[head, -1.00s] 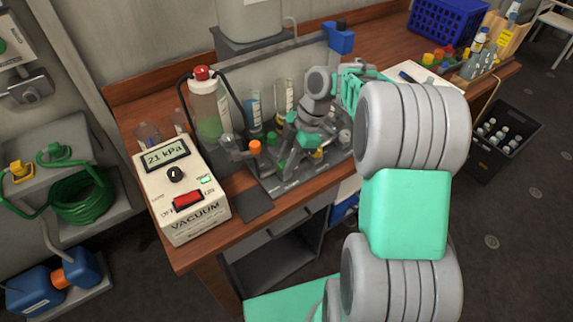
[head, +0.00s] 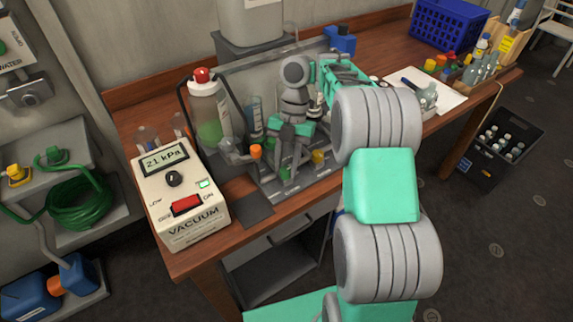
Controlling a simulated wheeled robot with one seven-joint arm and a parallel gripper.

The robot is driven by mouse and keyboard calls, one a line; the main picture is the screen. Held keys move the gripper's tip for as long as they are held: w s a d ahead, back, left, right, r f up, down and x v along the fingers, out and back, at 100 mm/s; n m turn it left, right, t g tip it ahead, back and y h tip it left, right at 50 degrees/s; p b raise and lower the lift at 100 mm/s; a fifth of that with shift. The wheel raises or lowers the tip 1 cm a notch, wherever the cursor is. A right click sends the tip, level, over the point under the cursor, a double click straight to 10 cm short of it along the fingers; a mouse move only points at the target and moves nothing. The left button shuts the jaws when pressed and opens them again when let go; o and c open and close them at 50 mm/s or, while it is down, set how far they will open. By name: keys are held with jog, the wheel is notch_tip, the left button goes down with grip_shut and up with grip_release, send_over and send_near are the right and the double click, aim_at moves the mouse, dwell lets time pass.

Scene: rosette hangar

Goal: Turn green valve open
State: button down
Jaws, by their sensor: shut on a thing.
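The green valve (head: 285,174) is a small green handle on the grey manifold plate (head: 265,189) on the wooden bench. It stands between an orange-topped valve (head: 255,151) at left and a yellow valve (head: 318,157) at right. My gripper (head: 285,165) reaches down over the green valve from above, its fingers pointing at the plate. It is shut on the green valve. The fingers partly cover the handle, so its exact angle is hard to tell.
A vacuum unit (head: 178,196) reading 21 kPa, with a red switch, stands at the bench's left front. A bottle with green liquid (head: 207,115) and smaller bottles stand behind the valves. My arm covers the bench right of the plate. A blue crate (head: 447,24) sits far right.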

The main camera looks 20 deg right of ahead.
jog(key=shift+n+h, duration=0.3)
jog(key=shift+n, duration=0.3)
jog(key=c, duration=1.1)
grip_release()
jog(key=p+v, duration=0.7)
jog(key=p, duration=0.1)
jog(key=shift+w+r, duration=0.2)
jog(key=shift+r, duration=0.15)
